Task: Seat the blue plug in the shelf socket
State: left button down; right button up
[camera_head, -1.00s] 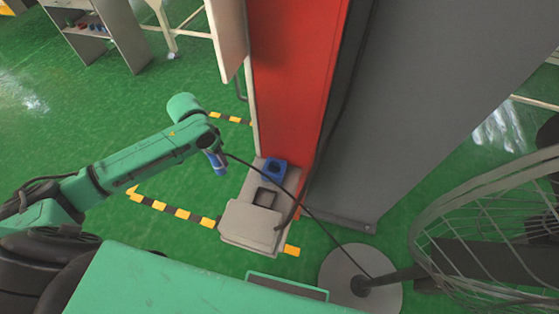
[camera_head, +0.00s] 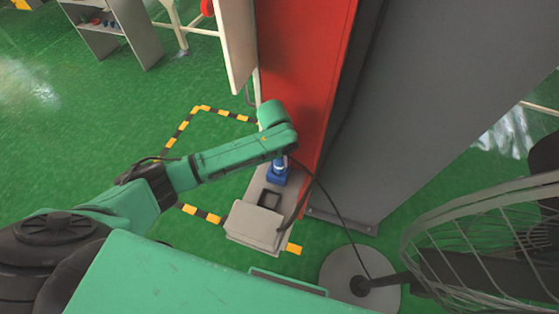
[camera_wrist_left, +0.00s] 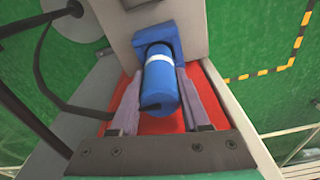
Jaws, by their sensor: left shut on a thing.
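The blue plug (camera_wrist_left: 160,85), with a white band, is between the fingers of my left gripper (camera_wrist_left: 158,76), which is shut on it. In the head view the plug (camera_head: 281,163) is right above the blue socket (camera_head: 276,178) on the grey shelf (camera_head: 255,222). In the left wrist view the plug's far end overlaps the socket (camera_wrist_left: 170,44); I cannot tell how deep it sits. The arm partly hides the plug and gripper in the head view. My right gripper is not in view.
A tall red panel (camera_head: 302,75) stands just behind the socket, with a grey cabinet side (camera_head: 420,90) to its right. A black cable (camera_head: 335,210) hangs from near the plug. A caged fan (camera_head: 490,235) stands at the right. Green floor is open at the left.

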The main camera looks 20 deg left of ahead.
pick_arm(q)
jog(key=shift+a+f, duration=0.1)
jog(key=shift+f, duration=1.2)
jog(key=shift+c, duration=1.9)
grip_release()
jog(key=shift+s+f, duration=0.1)
jog(key=r, duration=0.4)
jog(key=s+r, duration=0.1)
jog(key=r, duration=0.7)
jog(key=shift+s+a+r, duration=0.1)
jog(key=shift+s+a, duration=0.1)
jog(key=shift+s, duration=0.1)
